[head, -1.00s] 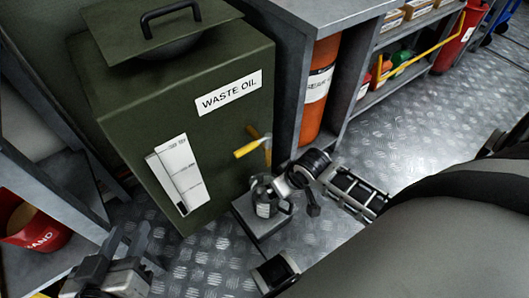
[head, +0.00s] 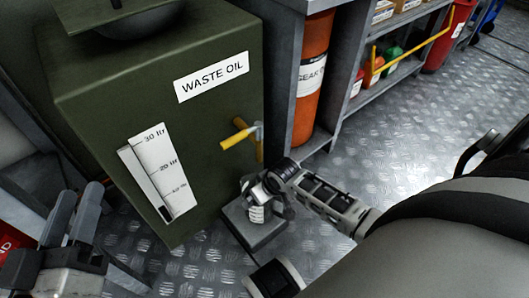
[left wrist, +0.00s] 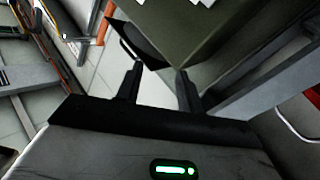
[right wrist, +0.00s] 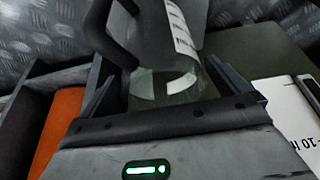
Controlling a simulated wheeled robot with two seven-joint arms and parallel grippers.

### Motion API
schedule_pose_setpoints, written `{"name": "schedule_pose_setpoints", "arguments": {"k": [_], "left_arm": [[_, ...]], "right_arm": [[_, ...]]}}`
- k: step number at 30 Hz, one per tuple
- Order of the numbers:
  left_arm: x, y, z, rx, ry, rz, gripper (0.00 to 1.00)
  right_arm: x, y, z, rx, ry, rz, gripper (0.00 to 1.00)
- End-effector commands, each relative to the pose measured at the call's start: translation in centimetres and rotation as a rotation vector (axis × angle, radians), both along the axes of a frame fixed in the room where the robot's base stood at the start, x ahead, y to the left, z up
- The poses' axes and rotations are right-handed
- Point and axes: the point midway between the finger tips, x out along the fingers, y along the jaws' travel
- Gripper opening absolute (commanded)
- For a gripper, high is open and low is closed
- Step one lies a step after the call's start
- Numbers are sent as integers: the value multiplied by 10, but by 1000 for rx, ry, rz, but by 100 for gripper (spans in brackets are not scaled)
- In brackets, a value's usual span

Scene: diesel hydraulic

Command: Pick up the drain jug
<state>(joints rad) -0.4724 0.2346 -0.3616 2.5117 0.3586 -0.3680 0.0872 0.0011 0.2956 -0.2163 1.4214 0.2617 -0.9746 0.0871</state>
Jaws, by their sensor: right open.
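The drain jug (head: 257,213) is a small grey see-through jug with a white scale label. It stands on a low grey block below the yellow tap of the waste oil tank. My right arm partly hides it in the head view. In the right wrist view the jug (right wrist: 172,75) is between the fingers of my right gripper (right wrist: 168,95), which is open around it. Its dark handle shows at the left finger. My left gripper (head: 72,215) is open and empty at the lower left, and its fingers (left wrist: 158,85) are apart in the left wrist view.
The green waste oil tank (head: 215,130) stands behind the jug, with a yellow-handled tap (head: 240,137) and a level gauge (head: 160,170). An orange cylinder (head: 312,75) and shelving stand to the right. The metal floor (head: 400,140) at right is clear.

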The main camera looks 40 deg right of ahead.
Motion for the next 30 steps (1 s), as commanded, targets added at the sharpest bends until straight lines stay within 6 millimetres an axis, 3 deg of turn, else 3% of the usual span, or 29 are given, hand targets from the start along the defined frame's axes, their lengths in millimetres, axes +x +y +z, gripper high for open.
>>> {"name": "schedule_pose_setpoints", "arguments": {"k": [5, 13, 21, 22, 23, 30], "left_arm": [[7, 3, 17, 44, -163, 22, 38], [8, 4, 22, 51, -186, 28, 38], [8, 4, 22, 50, -185, 28, 38], [8, 4, 22, 50, -185, 28, 38], [8, 4, 22, 50, -185, 28, 38], [8, 4, 23, 48, -181, 25, 38]], "right_arm": [[5, 0, -14, 0, -1, 1, 100], [6, 1, -13, -1, 0, 1, 100], [5, 0, -13, -1, 0, 0, 27], [7, 0, -12, -1, -5, 1, 27], [7, 0, -12, -1, -5, 1, 20], [7, 0, -9, -1, -5, 1, 20]]}}
